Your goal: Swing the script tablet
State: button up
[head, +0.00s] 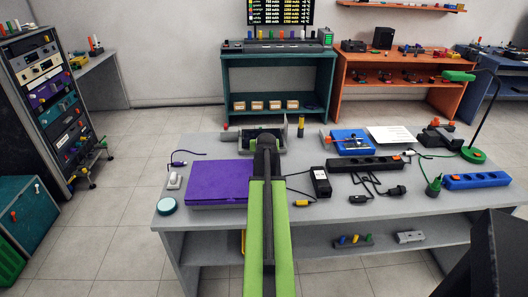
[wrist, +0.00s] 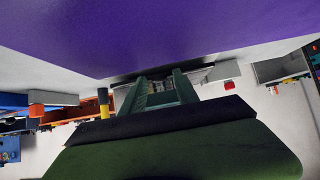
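A flat purple slab (head: 217,181) lies on the left part of the grey table; I cannot tell for sure whether it is the script tablet. A purple surface (wrist: 150,30) also fills the top of the wrist view, very close to the camera. A white sheet with faint lines (head: 392,135) lies at the back right of the table. My green arm reaches forward over the table, right of the slab. My gripper (wrist: 158,92) shows in the wrist view with its two green fingers apart and nothing clearly held.
The grey table (head: 325,210) also holds a grey open-topped holder (head: 278,137), a black power strip (head: 365,163), a black adapter (head: 321,182), cables and a blue device (head: 351,147). A green lamp (head: 459,76) stands at the right. A rack (head: 45,95) stands at the left; floor is free around.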

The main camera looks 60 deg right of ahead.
jog(key=shift+x, duration=0.75)
jog(key=shift+c, duration=0.2)
jog(key=shift+a+r, duration=0.1)
jog(key=shift+a, duration=0.05)
jog(key=shift+c, duration=1)
grip_shut()
jog(key=r+p, duration=0.4)
jog(key=shift+w+d+r+p, duration=0.25)
jog(key=shift+d+r+p, duration=0.1)
jog(key=shift+r+p, duration=0.05)
jog(key=r+p, duration=0.1)
jog(key=d+r+p, duration=0.1)
jog(key=w+r+p, duration=0.1)
jog(key=shift+d+r+p, duration=0.25)
jog(key=shift+r+p, duration=0.1)
jog(key=shift+p, duration=0.05)
jog(key=shift+o, duration=2.4)
grip_release()
jog(key=shift+f, duration=0.2)
jog(key=shift+a+r, duration=0.1)
